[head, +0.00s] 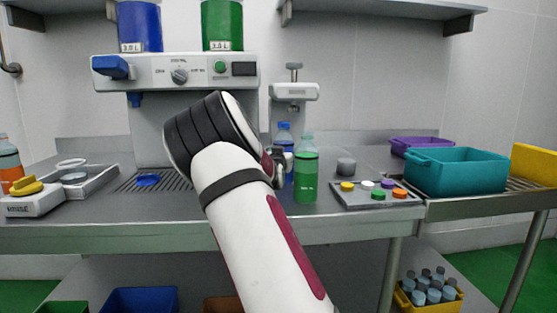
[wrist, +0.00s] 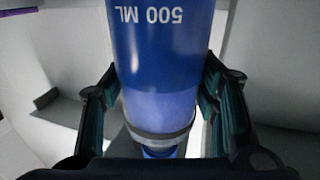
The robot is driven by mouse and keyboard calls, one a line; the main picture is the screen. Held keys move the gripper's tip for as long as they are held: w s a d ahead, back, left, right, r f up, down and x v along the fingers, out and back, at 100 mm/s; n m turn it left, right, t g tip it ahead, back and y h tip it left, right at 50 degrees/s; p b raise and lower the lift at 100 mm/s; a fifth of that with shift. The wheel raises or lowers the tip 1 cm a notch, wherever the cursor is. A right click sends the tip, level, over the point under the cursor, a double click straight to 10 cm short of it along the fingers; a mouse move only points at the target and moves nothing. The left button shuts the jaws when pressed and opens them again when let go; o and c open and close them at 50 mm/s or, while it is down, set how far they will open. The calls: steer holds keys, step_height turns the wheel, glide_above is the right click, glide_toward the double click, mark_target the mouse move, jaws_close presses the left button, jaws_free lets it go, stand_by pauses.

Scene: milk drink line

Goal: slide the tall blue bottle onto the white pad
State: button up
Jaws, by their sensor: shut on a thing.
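The tall blue bottle (head: 284,137) stands upright on the steel counter in the head view, partly hidden by my arm and gripper. In the wrist view the blue bottle (wrist: 155,40) fills the middle, its "500 ML" print upside down. My gripper (wrist: 160,75) has one dark finger on each side of the bottle and is shut on it. In the head view my gripper (head: 279,162) is mostly hidden behind my forearm. I cannot make out the white pad for certain in either view.
A green bottle (head: 306,177) stands close to the right of the blue one. A small press (head: 293,92) stands behind. A tray of coloured caps (head: 350,204) and a teal bin (head: 458,174) are to the right. A filling machine (head: 115,78) stands behind my arm.

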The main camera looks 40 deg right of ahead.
steer(key=shift+w+d+r, duration=0.1)
steer(key=shift+w+d, duration=0.15)
steer(key=shift+d, duration=0.55)
steer(key=shift+d, duration=0.1)
steer(key=shift+w+d+b, duration=0.15)
steer(key=shift+d+b, duration=0.15)
steer(key=shift+d, duration=0.25)
steer(key=shift+w+d+b, duration=0.15)
steer(key=shift+d+b, duration=0.15)
steer(key=shift+d, duration=0.2)
steer(key=shift+s+a, duration=0.15)
steer(key=shift+a, duration=0.45)
steer(key=shift+s+a, duration=0.15)
steer(key=shift+a, duration=0.4)
steer(key=shift+b, duration=0.4)
steer(key=o, duration=1.8)
